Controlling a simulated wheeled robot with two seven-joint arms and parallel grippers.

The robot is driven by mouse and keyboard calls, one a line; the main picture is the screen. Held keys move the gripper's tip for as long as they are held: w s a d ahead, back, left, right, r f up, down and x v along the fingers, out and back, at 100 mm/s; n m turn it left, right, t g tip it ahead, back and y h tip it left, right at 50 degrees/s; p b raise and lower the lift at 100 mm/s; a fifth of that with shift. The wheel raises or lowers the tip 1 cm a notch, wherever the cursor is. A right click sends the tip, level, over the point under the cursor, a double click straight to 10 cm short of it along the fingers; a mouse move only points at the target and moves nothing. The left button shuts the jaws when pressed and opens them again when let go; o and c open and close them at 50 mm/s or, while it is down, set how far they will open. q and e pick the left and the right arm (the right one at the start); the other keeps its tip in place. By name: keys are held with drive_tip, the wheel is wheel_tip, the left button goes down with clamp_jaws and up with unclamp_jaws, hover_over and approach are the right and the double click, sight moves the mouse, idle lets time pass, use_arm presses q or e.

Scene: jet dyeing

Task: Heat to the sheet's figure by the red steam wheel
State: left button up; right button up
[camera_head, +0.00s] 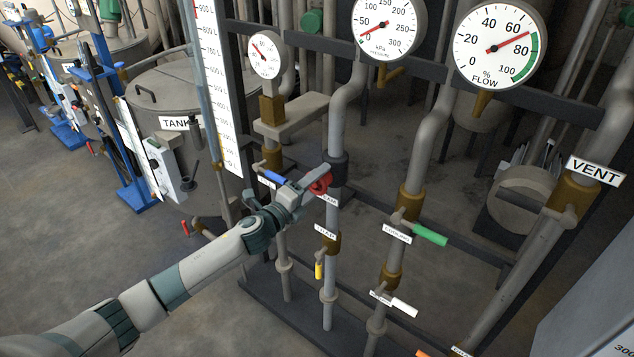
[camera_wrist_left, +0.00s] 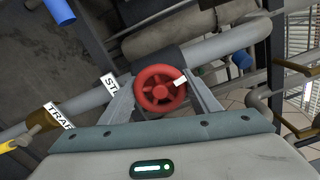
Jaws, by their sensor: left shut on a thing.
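The red steam wheel (camera_head: 321,182) sits on a vertical pipe in the middle of the head view. In the left wrist view the wheel (camera_wrist_left: 160,90) faces me, with a white mark on its right side. My left gripper (camera_head: 314,180) is shut on the wheel, one finger on each side of its rim. A label beside it is partly hidden. The sheet is not visible. My right gripper is not in view.
A flow gauge (camera_head: 499,42) reads about 75 percent. A yellow trap handle (camera_head: 318,270), a green handle (camera_head: 430,235), a white handle (camera_head: 404,307) and a blue handle (camera_head: 274,177) stick out near the wheel. A tank (camera_head: 165,95) stands at the left.

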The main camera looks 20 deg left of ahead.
use_arm(q)
drive_tip(key=shift+m, duration=1.1)
drive_tip(key=o, duration=1)
drive_tip(key=shift+o, duration=0.2)
drive_tip(key=shift+s, duration=0.1)
drive_tip(key=b+v, duration=0.5)
drive_tip(key=v, duration=1.2)
drive_tip(key=shift+s, duration=0.1)
